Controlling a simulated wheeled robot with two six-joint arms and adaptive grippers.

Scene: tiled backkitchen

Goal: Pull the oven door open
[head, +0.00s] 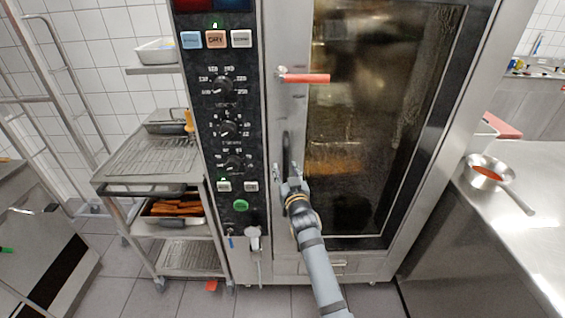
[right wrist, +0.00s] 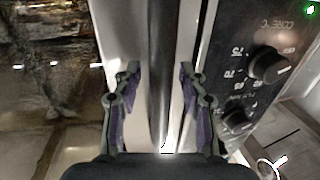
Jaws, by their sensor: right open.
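The oven door (head: 345,215) is a tall metal-framed glass door in the middle of the head view, and it looks closed. A dark upright handle bar (head: 286,145) is on its left frame, below a red lever (head: 305,78). My right gripper (head: 292,182) is at the lower part of this bar. In the right wrist view the open right gripper (right wrist: 158,88) has one finger on each side of the upright bar (right wrist: 160,45), with gaps visible on both sides. The glass (right wrist: 50,70) also shows there at left. My left gripper is out of view.
The oven's control panel (head: 228,125) with knobs is left of the door. A metal rack trolley (head: 165,160) with trays stands farther left. A steel counter (head: 515,200) with a small pan (head: 488,172) is at right. Floor shows below the trolley.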

